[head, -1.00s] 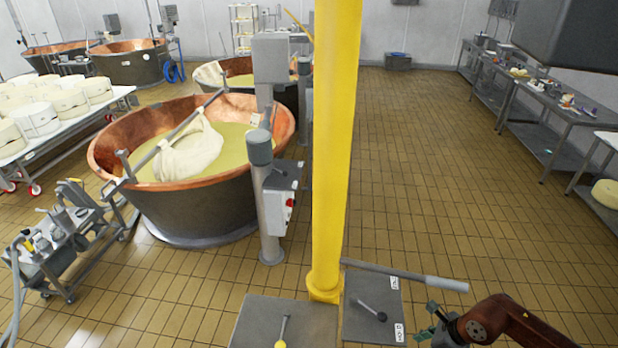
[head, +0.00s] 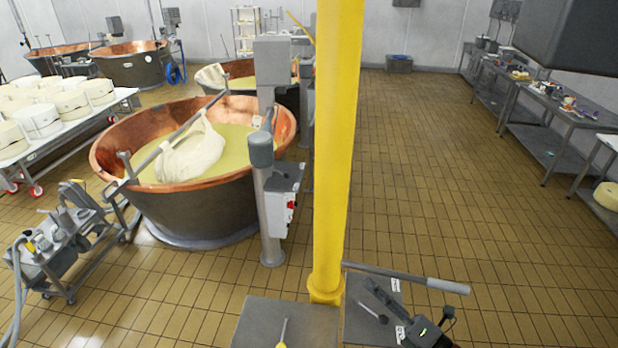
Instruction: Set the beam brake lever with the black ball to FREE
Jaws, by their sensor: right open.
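The beam brake lever with the black ball (head: 383,319) is at the bottom of the head view, on a grey plate (head: 355,333) right of the yellow column (head: 333,150). Its short arm slants down and right, with the ball nearer the lower label (head: 400,333) than the upper label (head: 395,284). The label text is too small to read surely now. My right gripper (head: 409,299) is open over the right part of the plate. One dark finger lies just above and right of the ball in the picture; contact cannot be told. My left gripper is not in view.
A long grey bar (head: 405,277) crosses above the plate from the column. A lever with a yellow ball (head: 281,345) stands on the left plate (head: 255,318).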

